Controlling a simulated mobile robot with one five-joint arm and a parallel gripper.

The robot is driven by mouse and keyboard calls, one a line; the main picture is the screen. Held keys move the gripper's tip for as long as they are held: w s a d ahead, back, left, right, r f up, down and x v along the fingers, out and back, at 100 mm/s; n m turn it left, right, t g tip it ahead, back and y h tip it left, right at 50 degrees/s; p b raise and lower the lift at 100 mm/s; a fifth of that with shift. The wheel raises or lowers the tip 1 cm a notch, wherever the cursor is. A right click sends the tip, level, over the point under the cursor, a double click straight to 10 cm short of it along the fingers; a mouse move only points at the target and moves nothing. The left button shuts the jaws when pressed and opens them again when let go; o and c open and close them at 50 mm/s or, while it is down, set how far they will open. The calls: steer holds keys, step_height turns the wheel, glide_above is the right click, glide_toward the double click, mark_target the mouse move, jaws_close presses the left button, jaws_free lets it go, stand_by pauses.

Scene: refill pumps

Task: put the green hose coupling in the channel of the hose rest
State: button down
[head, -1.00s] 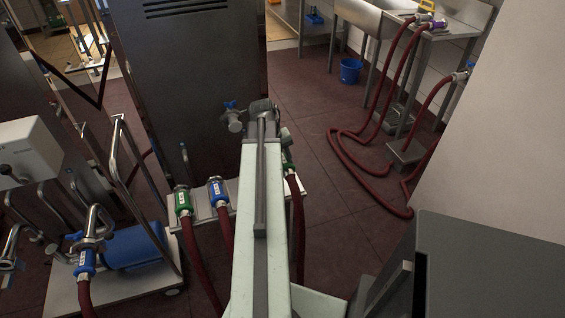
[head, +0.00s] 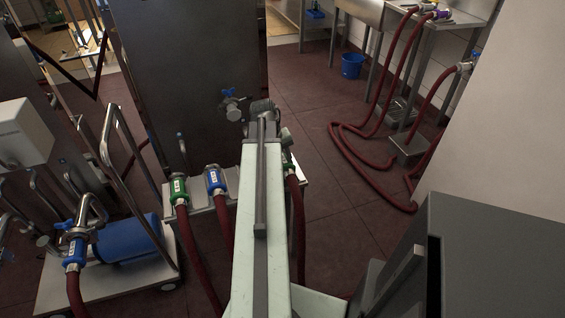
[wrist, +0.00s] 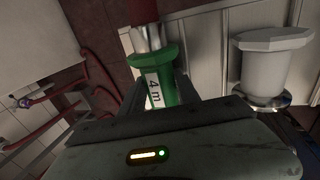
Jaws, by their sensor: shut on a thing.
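My gripper (wrist: 158,88) is shut on a green hose coupling (wrist: 172,72) in the wrist view. The coupling has a white label reading "4 m", a silver collar and a dark red hose at its upper end. In the head view part of a green coupling (head: 289,166) shows just right of my arm, with its red hose hanging down; my gripper is hidden there behind my arm. Another green coupling (head: 178,190) and a blue one (head: 215,180) lie side by side on a steel ledge (head: 199,207) left of my arm. I cannot clearly make out the channel of the hose rest.
A trolley (head: 105,285) with a blue motor (head: 130,242) and a blue coupling (head: 75,250) stands at left. A tall steel cabinet (head: 190,75) is ahead. At right are a grey box (head: 495,260) and red hoses (head: 365,170) on the floor. Dark red floor lies between.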

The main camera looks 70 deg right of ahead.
steer(key=shift+f, duration=0.2)
steer(key=c, duration=0.8)
jaws_free()
steer(key=p+v, duration=0.7)
steer(key=v, duration=0.1)
steer(key=shift+s, duration=0.1)
